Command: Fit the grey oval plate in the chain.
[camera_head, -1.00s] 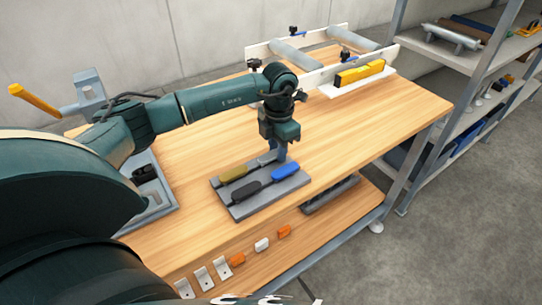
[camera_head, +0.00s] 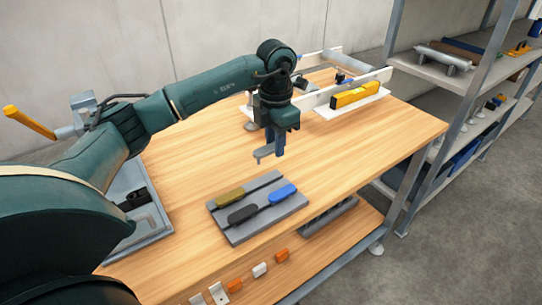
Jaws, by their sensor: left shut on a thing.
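My left gripper (camera_head: 275,149) is in the middle of the view, pointing down above the wooden table. It is shut on a small grey plate (camera_head: 263,154), which juts out to the left below the fingers, clear of the table. Its oval outline is too small to make out. The grey board (camera_head: 241,236) lies below and nearer, with an olive piece (camera_head: 230,198), a black piece (camera_head: 242,214) and a blue piece (camera_head: 283,194) on it. I cannot make out a chain for certain. My right gripper is out of view.
White rails (camera_head: 318,99) stand at the back, with a yellow level (camera_head: 354,95) by them. A grey tray (camera_head: 150,236) with a black item is at the left. A shelf rack (camera_head: 463,92) stands right. The table's right part is clear.

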